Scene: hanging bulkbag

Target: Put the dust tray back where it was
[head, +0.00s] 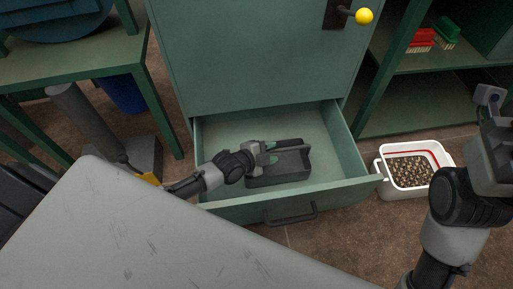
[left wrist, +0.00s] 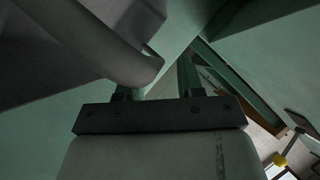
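The dust tray (head: 278,172) is dark grey and lies in the open green drawer (head: 222,130), near its middle. Its handle bar shows on its upper side and looms close at the upper left of the left wrist view (left wrist: 130,55). My left gripper (head: 272,152) reaches into the drawer at the tray's left end. Its teal fingers stand apart beside the handle, and I see nothing clamped between them. My right gripper's body shows at the right edge of the head view, above the floor; its fingers are not visible.
A white bin (head: 383,177) of brown granules stands on the floor right of the drawer. Green shelves with a red brush (head: 420,40) and a green brush (head: 446,31) are at right. A pale scratched surface (head: 150,240) fills the lower left. A yellow knob (head: 364,16) is on the cabinet.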

